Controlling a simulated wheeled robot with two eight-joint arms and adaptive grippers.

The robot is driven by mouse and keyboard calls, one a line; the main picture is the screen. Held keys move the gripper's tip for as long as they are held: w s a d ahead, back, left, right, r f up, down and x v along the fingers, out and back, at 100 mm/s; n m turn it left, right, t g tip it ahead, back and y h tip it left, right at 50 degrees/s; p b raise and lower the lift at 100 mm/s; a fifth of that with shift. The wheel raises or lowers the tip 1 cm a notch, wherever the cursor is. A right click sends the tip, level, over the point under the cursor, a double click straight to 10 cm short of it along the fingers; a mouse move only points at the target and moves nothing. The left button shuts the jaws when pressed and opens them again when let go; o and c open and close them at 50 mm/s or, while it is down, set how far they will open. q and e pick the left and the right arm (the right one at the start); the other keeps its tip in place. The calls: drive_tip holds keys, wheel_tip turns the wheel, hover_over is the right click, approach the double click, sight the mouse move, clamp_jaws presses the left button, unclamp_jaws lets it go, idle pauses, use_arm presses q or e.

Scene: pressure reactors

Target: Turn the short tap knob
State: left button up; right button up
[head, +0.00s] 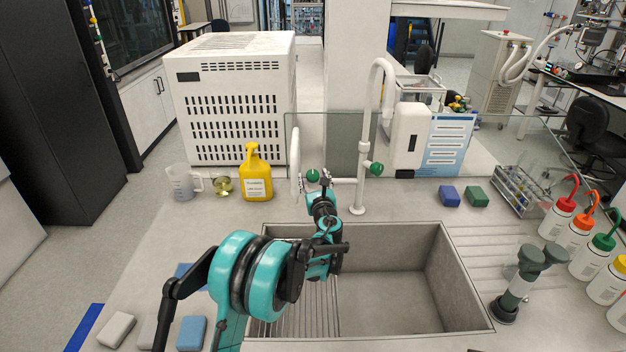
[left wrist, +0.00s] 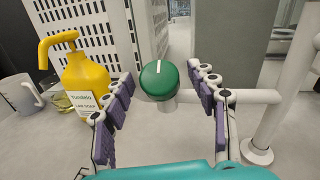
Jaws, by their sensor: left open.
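My left gripper (head: 319,187) is open at the knob. In the left wrist view, its purple-padded fingers stand on both sides of the knob with gaps showing. The tall tap (head: 363,150) stands to the right with another green knob (head: 376,169). My right gripper is not in view.
A yellow soap bottle (head: 256,175) and a clear beaker (head: 183,182) stand left of the taps. The sink (head: 400,280) lies in front. A glass screen (head: 340,130) stands behind. Blue (head: 449,195) and green (head: 477,197) blocks sit right.

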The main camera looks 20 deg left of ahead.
use_arm(q)
drive_tip(key=shift+w+a, duration=0.15)
drive_tip(key=shift+w, duration=0.2)
drive_tip(key=c, duration=1.2)
